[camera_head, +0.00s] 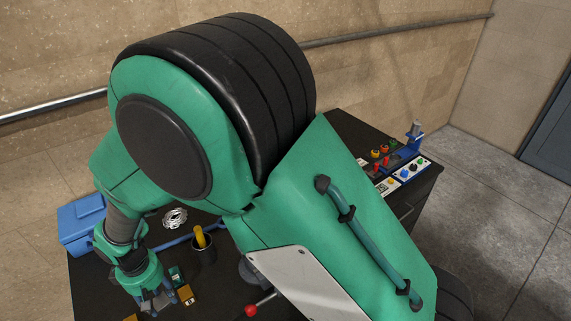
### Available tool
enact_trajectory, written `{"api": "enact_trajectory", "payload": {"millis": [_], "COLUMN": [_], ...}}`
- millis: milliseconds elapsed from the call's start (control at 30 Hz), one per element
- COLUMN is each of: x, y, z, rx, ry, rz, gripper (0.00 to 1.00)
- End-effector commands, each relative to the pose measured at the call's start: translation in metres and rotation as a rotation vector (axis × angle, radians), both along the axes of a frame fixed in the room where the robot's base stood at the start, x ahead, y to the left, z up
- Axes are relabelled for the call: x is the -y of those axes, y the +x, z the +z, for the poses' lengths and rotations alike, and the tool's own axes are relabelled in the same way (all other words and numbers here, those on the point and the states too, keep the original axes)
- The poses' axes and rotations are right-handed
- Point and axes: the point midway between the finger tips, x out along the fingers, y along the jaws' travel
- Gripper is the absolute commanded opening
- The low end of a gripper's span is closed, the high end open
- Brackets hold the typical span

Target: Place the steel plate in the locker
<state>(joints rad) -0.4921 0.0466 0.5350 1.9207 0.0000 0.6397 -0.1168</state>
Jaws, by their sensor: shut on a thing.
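My gripper (160,299) is at the lower left, low over the dark bench top. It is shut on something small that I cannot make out. My own green arm covers the middle of the view. I cannot pick out the steel plate with certainty. A blue-grey door (551,135) stands at the far right edge, cut off by the picture. I cannot tell whether it belongs to the locker.
Close to my gripper are a small teal box (176,272) and an orange-yellow box (187,295). A dark cup (203,254) with a yellow handle, a white coil (175,217) and a blue case (79,223) share the bench (228,293). Control buttons (383,163) sit at the right end.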

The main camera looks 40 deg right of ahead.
Motion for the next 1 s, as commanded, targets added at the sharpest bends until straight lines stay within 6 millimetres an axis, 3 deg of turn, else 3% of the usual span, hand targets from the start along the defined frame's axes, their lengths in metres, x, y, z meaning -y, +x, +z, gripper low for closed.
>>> {"api": "enact_trajectory", "payload": {"millis": [500, 767, 1000], "x": [-0.001, 0.032, 0.078], "y": [0.001, 0.034, 0.075], "z": [0.130, 0.131, 0.133], "rx": [0.005, 0.001, 0.001], "ry": [0.002, 0.000, 0.000], "rz": [0.000, -0.137, -0.315], "gripper": [0.00, 0.00, 0.00]}}
